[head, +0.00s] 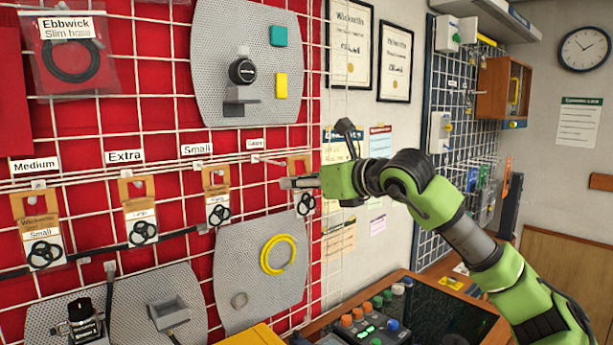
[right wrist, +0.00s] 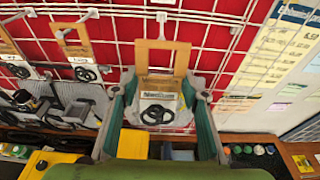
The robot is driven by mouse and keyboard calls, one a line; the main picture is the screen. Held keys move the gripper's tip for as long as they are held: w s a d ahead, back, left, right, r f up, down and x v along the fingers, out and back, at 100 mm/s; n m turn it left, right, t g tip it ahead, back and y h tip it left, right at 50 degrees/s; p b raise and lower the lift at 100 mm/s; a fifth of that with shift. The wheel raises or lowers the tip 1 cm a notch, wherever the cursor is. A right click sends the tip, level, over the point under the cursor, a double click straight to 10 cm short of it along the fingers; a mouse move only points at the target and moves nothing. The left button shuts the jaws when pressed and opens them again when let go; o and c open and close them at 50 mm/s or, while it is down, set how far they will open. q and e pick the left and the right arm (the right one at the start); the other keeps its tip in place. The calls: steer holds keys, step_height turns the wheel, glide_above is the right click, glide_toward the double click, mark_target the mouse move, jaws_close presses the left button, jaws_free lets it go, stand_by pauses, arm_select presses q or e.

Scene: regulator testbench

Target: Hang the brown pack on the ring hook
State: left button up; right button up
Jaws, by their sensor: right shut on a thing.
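My right gripper (head: 300,183) is shut on a brown pack (head: 305,204) in front of the red wire-grid wall. In the right wrist view the pack's brown open-framed header (right wrist: 181,59) stands up between the fingers (right wrist: 160,105), with a white card and black rings below. A wire hook (head: 279,162) sticks out of the wall beside the header, by the rightmost label; in the right wrist view a hook (right wrist: 161,17) shows above the header's top edge. I cannot tell whether hook and header touch. My left gripper is out of view.
Similar brown packs (head: 217,207) hang on labelled hooks (head: 200,165) to the left. Grey panels (head: 215,45) with fittings are above and below. A yellow hose coil (head: 278,254) is below the gripper. A bench with coloured knobs (head: 370,320) is lower right.

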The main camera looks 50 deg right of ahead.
steer(key=p+x, duration=0.2)
steer(key=x, duration=0.6)
steer(key=shift+r+p, duration=0.15)
steer(key=shift+p, duration=0.15)
stand_by(0.6)
stand_by(0.6)
steer(key=o, duration=1)
